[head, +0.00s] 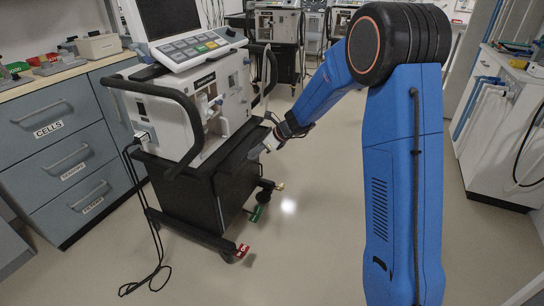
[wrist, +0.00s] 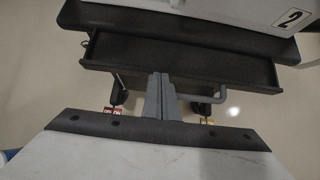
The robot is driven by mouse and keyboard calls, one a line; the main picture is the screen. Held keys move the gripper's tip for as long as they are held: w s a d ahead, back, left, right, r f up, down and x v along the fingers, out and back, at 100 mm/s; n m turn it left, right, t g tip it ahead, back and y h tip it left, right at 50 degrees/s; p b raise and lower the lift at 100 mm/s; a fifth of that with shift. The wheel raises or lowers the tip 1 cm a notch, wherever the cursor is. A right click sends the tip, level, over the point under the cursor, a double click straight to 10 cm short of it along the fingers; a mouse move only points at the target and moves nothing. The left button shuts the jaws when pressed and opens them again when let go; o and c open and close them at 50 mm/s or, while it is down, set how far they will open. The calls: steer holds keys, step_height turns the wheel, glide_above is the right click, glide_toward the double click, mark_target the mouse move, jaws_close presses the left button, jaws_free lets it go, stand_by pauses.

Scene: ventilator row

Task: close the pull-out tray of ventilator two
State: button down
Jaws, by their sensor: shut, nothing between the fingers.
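Ventilator two (head: 175,120) is a white unit on a black wheeled cart. My gripper (head: 264,146) is shut and empty at the tray's front side. In the wrist view its fingertips (wrist: 159,77) overlap the front edge, left of the handle's bend; contact is unclear.
Grey drawers (head: 60,150) under a counter stand at the left. A white machine (head: 505,130) stands at the right. The floor (head: 310,240) between is clear.

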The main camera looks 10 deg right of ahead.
mark_target(233, 152)
steer(key=w+a, duration=0.1)
steer(key=a, duration=0.1)
steer(key=w+a, duration=0.1)
steer(key=a, duration=0.1)
steer(key=w+a, duration=0.1)
steer(key=w, duration=0.1)
steer(key=shift+a, duration=0.4)
steer(key=v, duration=1)
steer(key=shift+s, duration=0.1)
steer(key=s+d+r+n+h, duration=0.1)
steer(key=s+d+r+n, duration=0.2)
steer(key=s, duration=0.5)
steer(key=s+d+r+n+h, duration=0.1)
steer(key=s+d+r+n, duration=0.1)
steer(key=s+r+n, duration=0.5)
steer(key=s+d+n+h, duration=0.1)
steer(key=s+d+n, duration=0.15)
steer(key=s, duration=0.75)
steer(key=s+d+f+n+h, duration=0.1)
steer(key=s+d+n, duration=0.2)
steer(key=s, duration=0.5)
steer(key=s+d+n+h, duration=0.2)
steer(key=s+d+n, duration=0.2)
steer(key=s, duration=0.4)
steer(key=s+d+f+n+h, duration=0.1)
steer(key=s+d+n, duration=0.3)
steer(key=s, duration=0.4)
steer(key=shift+s+f+n, duration=0.3)
steer(key=shift+n, duration=0.35)
